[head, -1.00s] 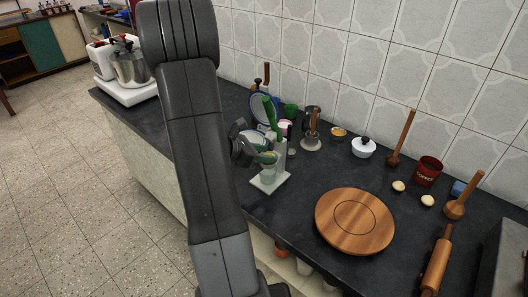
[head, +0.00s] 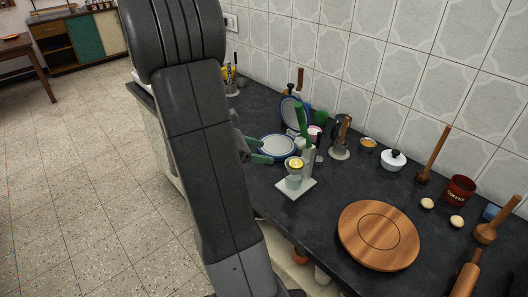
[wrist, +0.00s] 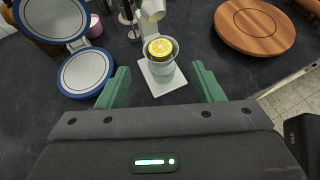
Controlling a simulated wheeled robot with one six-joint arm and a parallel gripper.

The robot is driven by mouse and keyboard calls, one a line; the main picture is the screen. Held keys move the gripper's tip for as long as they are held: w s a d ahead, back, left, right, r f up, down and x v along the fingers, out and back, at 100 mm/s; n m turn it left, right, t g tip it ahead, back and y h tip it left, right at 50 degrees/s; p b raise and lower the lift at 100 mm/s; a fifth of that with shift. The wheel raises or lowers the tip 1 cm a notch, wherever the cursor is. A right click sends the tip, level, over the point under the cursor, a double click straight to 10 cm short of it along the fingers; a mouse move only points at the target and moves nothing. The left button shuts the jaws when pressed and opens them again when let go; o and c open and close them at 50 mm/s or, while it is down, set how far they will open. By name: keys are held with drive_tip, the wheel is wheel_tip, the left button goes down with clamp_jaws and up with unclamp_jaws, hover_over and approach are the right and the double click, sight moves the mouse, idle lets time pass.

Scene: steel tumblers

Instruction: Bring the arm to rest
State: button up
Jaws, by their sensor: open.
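My gripper (head: 262,150) is open and empty. In the wrist view its two green fingers (wrist: 162,84) are spread wide, with a white stand (wrist: 170,86) in view beyond them. A pale green cup (wrist: 160,70) stands on its base with a yellow lemon half (wrist: 160,48) at its top. In the head view the cup (head: 294,178) and the stand (head: 308,160) with its green lever (head: 301,118) are just right of the gripper. The gripper appears apart from them. My arm hides part of the counter.
A round wooden board (head: 379,235) lies to the right on the dark counter (head: 335,190). A metal pot (head: 340,135), white lidded bowl (head: 393,160) and red mug (head: 459,189) stand along the wall. Open floor (head: 90,180) lies left.

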sight(292, 167)
drive_tip(key=shift+d+f, duration=0.1)
drive_tip(key=shift+d, duration=0.05)
drive_tip(key=x, duration=1.2)
drive_tip(key=shift+f+b, duration=0.3)
drive_tip(key=shift+b, duration=0.05)
drive_tip(key=shift+f, duration=0.2)
drive_tip(key=shift+f+b, duration=0.1)
drive_tip(key=shift+b, duration=0.3)
drive_tip(key=shift+s, duration=0.1)
